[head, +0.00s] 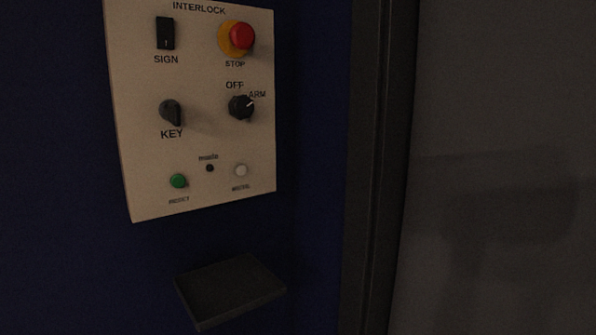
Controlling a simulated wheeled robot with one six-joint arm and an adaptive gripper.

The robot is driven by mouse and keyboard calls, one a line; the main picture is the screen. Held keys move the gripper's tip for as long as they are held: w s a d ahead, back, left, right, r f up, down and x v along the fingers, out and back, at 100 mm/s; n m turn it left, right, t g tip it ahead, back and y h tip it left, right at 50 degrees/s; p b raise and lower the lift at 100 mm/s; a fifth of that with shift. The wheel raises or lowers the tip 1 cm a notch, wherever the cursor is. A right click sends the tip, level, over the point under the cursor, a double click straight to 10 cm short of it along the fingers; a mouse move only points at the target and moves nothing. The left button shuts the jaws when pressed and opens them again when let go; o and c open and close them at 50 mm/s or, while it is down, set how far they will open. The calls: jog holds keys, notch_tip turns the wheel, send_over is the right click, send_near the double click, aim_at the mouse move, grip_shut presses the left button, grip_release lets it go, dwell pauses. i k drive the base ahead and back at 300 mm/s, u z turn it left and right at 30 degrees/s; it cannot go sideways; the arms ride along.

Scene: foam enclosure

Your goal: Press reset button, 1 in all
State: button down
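A cream control panel (205,130) headed INTERLOCK is fixed to a dark blue wall in the head view. A green button (178,181) is at its lower left and a pale whitish button (240,171) at its lower right. The small labels under both are too blurred to read surely, so I cannot tell which is the reset button. A small dark dot (210,168) sits between them under a blurred label. My gripper is not in view.
The panel also bears a black SIGN rocker (165,33), a red STOP button (241,36) on yellow, a KEY switch (171,112) and an OFF/ARM knob (241,107). A dark shelf (230,290) juts out below. A dark post (375,170) stands at right.

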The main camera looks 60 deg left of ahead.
aim_at(177, 181)
jog(key=z, duration=0.15)
jog(key=i, duration=0.25)
jog(key=u, duration=4.15)
jog(key=k, duration=0.25)
jog(key=z, duration=0.4)
